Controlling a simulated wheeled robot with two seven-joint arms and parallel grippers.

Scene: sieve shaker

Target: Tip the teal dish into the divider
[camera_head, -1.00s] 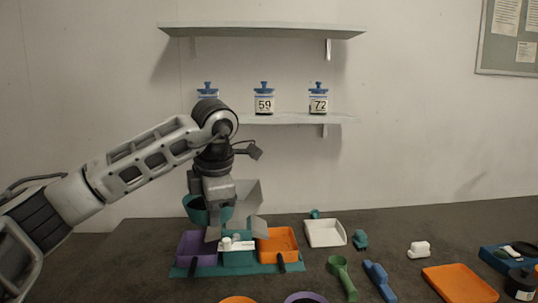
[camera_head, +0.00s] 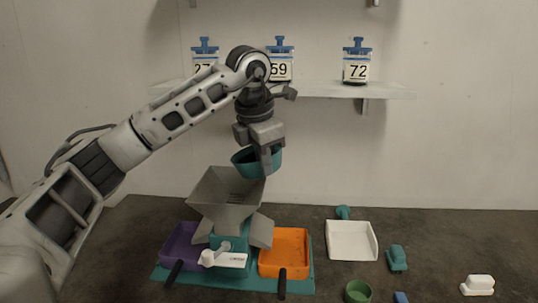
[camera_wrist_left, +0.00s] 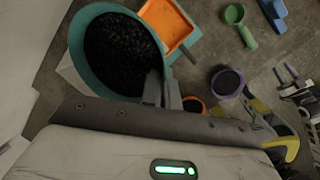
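The teal dish (camera_head: 259,163) is held in the air by my left gripper (camera_head: 268,160), above the right rim of the grey hopper of the divider (camera_head: 230,199). In the left wrist view the teal dish (camera_wrist_left: 84,50) is full of dark grains, and my left gripper (camera_wrist_left: 163,92) is shut on its rim. The dish looks slightly tilted in the head view. The divider stands on a teal base, with a purple tray (camera_head: 185,246) on its left and an orange tray (camera_head: 284,252) on its right. My right gripper is not in view.
A white tray (camera_head: 351,241) stands right of the divider. A green scoop (camera_head: 358,291), a teal item (camera_head: 397,258) and a white item (camera_head: 478,285) lie on the dark table. Labelled jars (camera_head: 357,62) stand on the shelf behind my arm.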

